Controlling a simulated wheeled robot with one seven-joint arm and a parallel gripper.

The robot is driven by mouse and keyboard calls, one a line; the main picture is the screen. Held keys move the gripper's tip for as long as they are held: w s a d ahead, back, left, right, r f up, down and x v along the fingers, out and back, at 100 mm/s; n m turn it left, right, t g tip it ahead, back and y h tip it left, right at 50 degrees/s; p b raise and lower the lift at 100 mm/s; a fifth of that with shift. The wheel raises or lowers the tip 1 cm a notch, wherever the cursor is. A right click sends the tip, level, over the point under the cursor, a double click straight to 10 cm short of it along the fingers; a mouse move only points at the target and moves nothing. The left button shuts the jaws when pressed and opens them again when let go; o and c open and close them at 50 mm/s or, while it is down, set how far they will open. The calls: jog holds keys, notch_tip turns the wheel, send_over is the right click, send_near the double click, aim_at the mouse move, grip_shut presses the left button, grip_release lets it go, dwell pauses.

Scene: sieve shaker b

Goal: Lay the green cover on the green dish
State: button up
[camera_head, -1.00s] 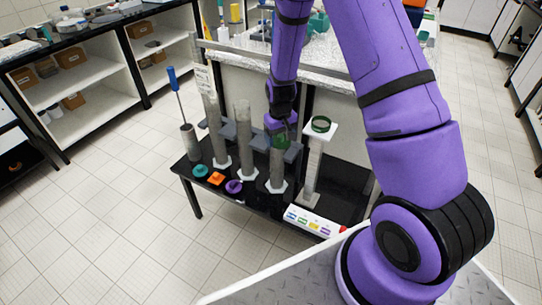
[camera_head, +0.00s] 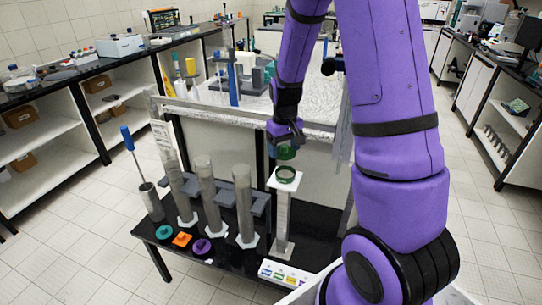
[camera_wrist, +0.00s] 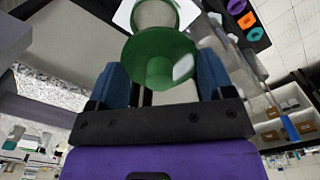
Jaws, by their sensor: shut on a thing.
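My gripper (camera_head: 286,140) is shut on the green cover (camera_head: 287,153) and holds it in the air. In the wrist view the round green cover (camera_wrist: 160,52) hangs between the two blue fingers of my gripper (camera_wrist: 160,82). The green dish (camera_head: 286,175) is a ring-shaped piece on the white square top of a slim stand on the black bench. The cover is above the dish, with a small gap showing in the head view. In the wrist view the cover partly hides the dish and the white top (camera_wrist: 124,14).
Several grey tubes, one of them here (camera_head: 244,205), stand left of the stand. A teal piece (camera_head: 164,232), an orange piece (camera_head: 182,239) and a purple piece (camera_head: 202,246) lie on the black bench (camera_head: 228,268). A label panel (camera_head: 287,273) lies in front of the stand.

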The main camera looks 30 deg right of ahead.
aim_at(286, 155)
jog(key=shift+s+d+r, duration=0.15)
jog(key=shift+d+r, duration=0.05)
jog(key=shift+d, duration=0.15)
jog(key=shift+f, duration=1.85)
jog(key=shift+f, duration=0.1)
dwell(0.4)
jog(key=shift+f, duration=1.4)
jog(key=shift+f, duration=0.6)
jog(key=o, duration=0.9)
jog(key=shift+r, duration=0.15)
